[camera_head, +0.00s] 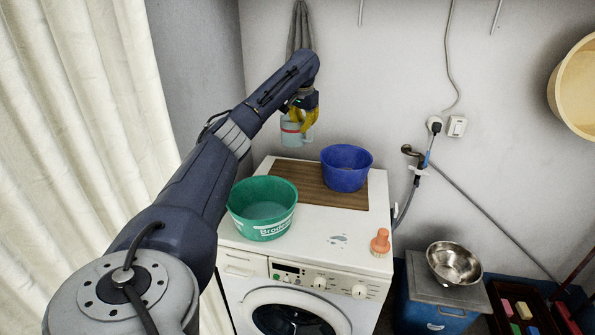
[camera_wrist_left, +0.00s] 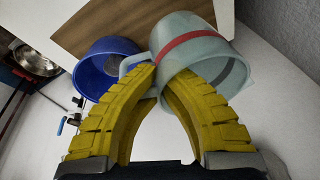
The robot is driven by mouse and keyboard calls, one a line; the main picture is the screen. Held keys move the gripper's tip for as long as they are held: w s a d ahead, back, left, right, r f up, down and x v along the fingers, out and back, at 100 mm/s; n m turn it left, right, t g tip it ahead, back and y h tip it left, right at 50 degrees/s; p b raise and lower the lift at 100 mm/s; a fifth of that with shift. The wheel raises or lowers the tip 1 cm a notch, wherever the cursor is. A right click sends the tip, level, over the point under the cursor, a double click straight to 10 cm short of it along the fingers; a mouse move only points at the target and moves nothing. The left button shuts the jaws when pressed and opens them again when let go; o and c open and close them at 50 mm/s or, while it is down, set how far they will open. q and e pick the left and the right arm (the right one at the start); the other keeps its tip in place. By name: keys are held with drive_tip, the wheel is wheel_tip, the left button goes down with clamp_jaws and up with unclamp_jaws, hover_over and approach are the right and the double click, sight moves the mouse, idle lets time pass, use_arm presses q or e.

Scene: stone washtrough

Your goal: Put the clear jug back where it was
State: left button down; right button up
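The clear jug (camera_head: 290,138), pale and see-through with a red band, is in the head view near the back wall, above the back left of the washing machine top. My left gripper (camera_head: 303,115) has its yellow fingers at the jug's side. In the left wrist view the fingers of my left gripper (camera_wrist_left: 160,78) close together at the jug's handle, with the jug (camera_wrist_left: 190,32) just beyond them. The handle is partly hidden by the fingertips. The jug appears held clear of the top. My right gripper is not in view.
A green basin (camera_head: 263,222) stands at the front left of the white washing machine (camera_head: 335,262). A blue bowl (camera_head: 345,178) stands on a brown board (camera_head: 300,185) at the back. An orange brush (camera_head: 380,242) is at the front right. A steel bowl (camera_head: 455,264) sits lower right.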

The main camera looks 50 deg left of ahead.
use_arm(q)
wheel_tip(320, 180, down, 20)
drive_tip(key=shift+r, duration=0.2)
idle(0.5)
drive_tip(key=shift+f, duration=0.15)
drive_tip(key=c, duration=2)
unclamp_jaws()
drive_tip(key=shift+c, duration=0.2)
drive_tip(key=o, duration=0.4)
drive_tip(key=shift+o, duration=0.2)
drive_tip(key=v, duration=1.2)
